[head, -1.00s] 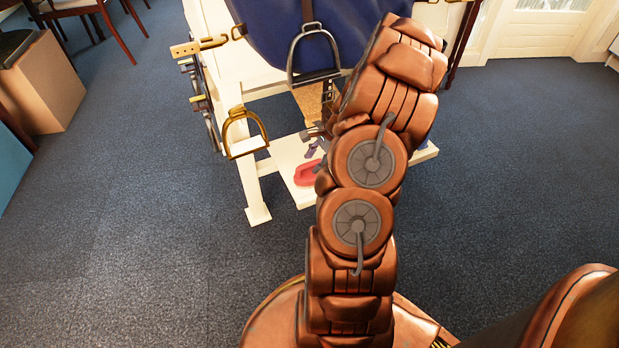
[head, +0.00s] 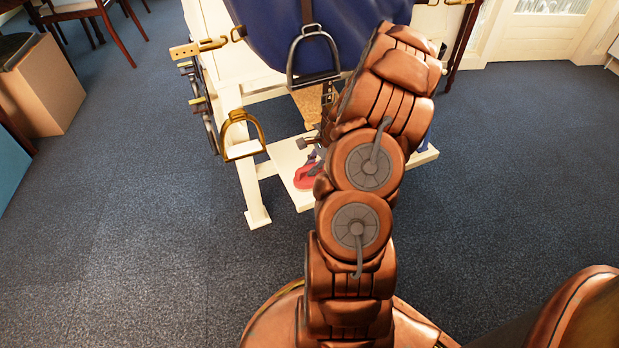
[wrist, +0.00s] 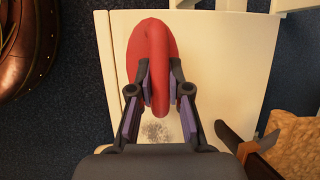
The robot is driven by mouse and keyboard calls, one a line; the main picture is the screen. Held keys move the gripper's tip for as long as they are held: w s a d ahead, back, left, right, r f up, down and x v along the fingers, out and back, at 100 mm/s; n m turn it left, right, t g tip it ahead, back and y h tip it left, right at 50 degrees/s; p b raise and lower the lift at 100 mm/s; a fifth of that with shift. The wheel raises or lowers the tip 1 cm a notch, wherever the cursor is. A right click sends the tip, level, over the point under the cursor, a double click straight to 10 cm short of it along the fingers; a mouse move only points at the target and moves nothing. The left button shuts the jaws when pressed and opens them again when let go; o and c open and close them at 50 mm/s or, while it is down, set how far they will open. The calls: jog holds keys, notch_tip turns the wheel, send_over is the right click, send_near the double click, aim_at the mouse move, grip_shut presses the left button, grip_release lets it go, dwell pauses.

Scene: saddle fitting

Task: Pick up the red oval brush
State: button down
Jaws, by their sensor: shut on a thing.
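The red oval brush (wrist: 152,45) lies on the white shelf (wrist: 203,65) of the stand in the wrist view. A raised red strap or handle runs along its middle. My gripper (wrist: 159,78) is shut on this raised part, with one finger on each side. In the head view the red brush (head: 306,177) shows only partly on the low white shelf, and my gripper (head: 318,158) is partly hidden behind my arm. I cannot tell whether the brush is clear of the shelf.
A dark-bladed tool with a brown handle (wrist: 243,147) and a tan rough block (wrist: 297,150) lie to the right of my gripper. A metal stirrup (head: 314,55) hangs above the shelf, and a brass one (head: 243,135) hangs at left. Carpet around the stand is open.

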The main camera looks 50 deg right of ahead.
jog(key=shift+r, duration=0.1)
notch_tip(320, 180, up, 4)
jog(key=shift+f+p, duration=0.1)
jog(key=shift+p, duration=0.9)
jog(key=s+a+r+p, duration=0.1)
jog(key=s+a+p, duration=0.2)
jog(key=s+a, duration=0.6)
jog(key=s, duration=0.3)
jog(key=shift+s+a, duration=0.35)
jog(key=shift+a, duration=0.05)
